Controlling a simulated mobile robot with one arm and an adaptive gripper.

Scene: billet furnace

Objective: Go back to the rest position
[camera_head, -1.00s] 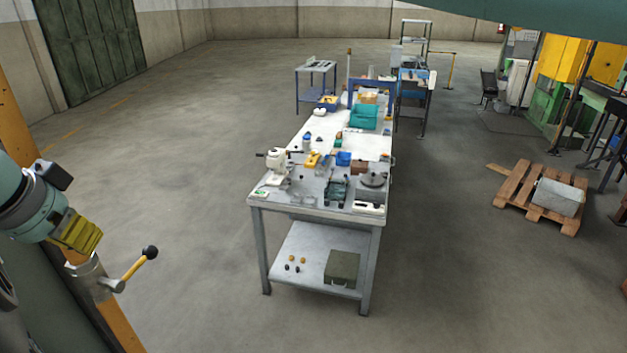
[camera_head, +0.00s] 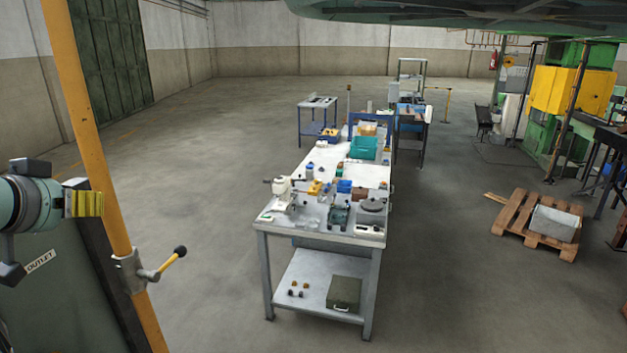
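What looks like the end of my arm is at the left edge, a teal cylinder with dark blocks above and below it. A yellow ribbed part (camera_head: 85,204) sticks out from it to the right, level, in front of the orange post. I cannot tell whether this ribbed part belongs to my gripper or is something held. No separate fingertips can be made out, so the gripper's opening is unclear. The end of the arm is well left of the workbench and apart from it.
A workbench (camera_head: 320,232) with tools and a teal bin (camera_head: 363,148) stands mid-picture. An orange post (camera_head: 92,150) with a lever handle (camera_head: 172,262) is close at left, by a panel marked OUTLET. A pallet (camera_head: 512,214) lies at right. Floor around the bench is clear.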

